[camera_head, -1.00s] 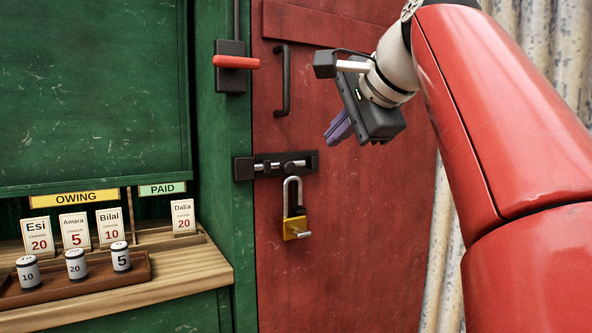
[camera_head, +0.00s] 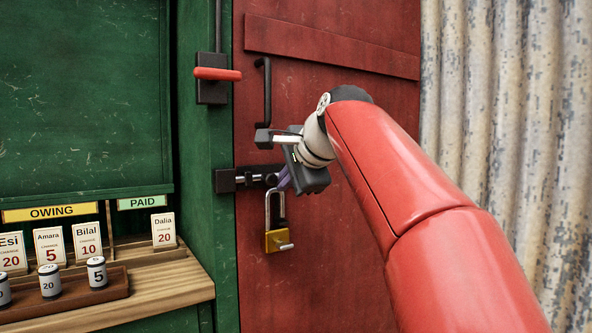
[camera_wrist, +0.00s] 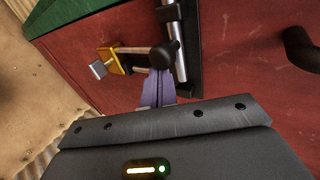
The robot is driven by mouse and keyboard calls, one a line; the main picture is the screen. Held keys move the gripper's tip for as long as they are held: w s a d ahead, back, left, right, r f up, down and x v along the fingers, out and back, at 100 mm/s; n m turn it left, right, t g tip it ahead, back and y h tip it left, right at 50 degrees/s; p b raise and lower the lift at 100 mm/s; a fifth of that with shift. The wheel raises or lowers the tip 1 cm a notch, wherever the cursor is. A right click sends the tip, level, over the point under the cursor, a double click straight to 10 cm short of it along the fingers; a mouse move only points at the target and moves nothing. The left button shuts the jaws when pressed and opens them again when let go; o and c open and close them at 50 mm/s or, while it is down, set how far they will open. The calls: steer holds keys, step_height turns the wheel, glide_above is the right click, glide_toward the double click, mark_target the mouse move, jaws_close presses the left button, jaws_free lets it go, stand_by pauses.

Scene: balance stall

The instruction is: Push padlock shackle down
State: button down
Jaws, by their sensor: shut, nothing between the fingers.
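The padlock has a brass body (camera_head: 278,241) and a long steel shackle (camera_head: 267,208). It hangs below the sliding bolt (camera_head: 246,180) on the red door, its shackle standing tall above the body. A key or stub sticks out of the body's front. In the wrist view the padlock (camera_wrist: 117,62) lies left of the fingers, its shackle running toward the dark bolt knob (camera_wrist: 162,55). My gripper (camera_head: 283,181) is shut and empty, its purple fingers beside the shackle's top and the bolt. The fingers (camera_wrist: 156,92) appear close to the knob; I cannot tell whether they touch. They partly hide the shackle's top.
A dark door handle (camera_head: 266,90) and a red lever (camera_head: 217,74) are above. A wooden counter (camera_head: 165,286) with cards and several weights stands at left. Corrugated metal (camera_head: 500,130) is at right. The door below the padlock is clear.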

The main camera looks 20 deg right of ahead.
steer(key=shift+w+a+f, duration=0.1)
steer(key=shift+w+f, duration=0.15)
steer(key=shift+w, duration=0.15)
step_height(320, 180, down, 4)
steer(key=b, duration=0.2)
steer(key=shift+r+b, duration=0.15)
steer(key=shift+b, duration=0.15)
steer(key=shift+r, duration=0.1)
